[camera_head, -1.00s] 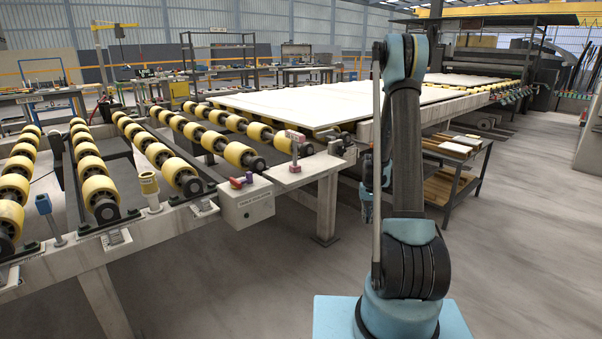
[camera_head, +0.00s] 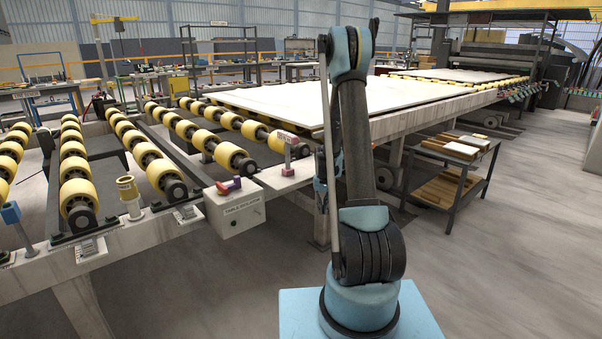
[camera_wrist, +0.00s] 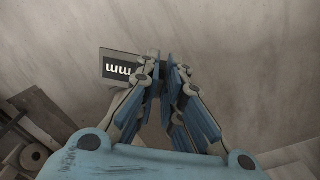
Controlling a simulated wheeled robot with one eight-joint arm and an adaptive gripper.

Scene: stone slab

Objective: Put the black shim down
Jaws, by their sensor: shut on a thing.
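In the wrist view, my gripper (camera_wrist: 168,68) has its blue-padded fingers close together. A dark flat piece (camera_wrist: 101,66) with a black patch and white "mm" lettering sits at the left fingertip and passes between the tips; I take it to be the black shim. Its right end is hidden by the fingers. Blurred pale grey floor shows behind it. In the head view, my gripper hangs mostly behind my arm, beside the slab table's near end, and the shim cannot be made out there.
A slab table (camera_head: 421,118) bears pale slabs. A dark cart (camera_head: 462,190) with boards stands to its right. Roller conveyors (camera_head: 75,170) and a grey control box (camera_head: 235,208) are at left. The floor (camera_head: 520,270) at right is clear.

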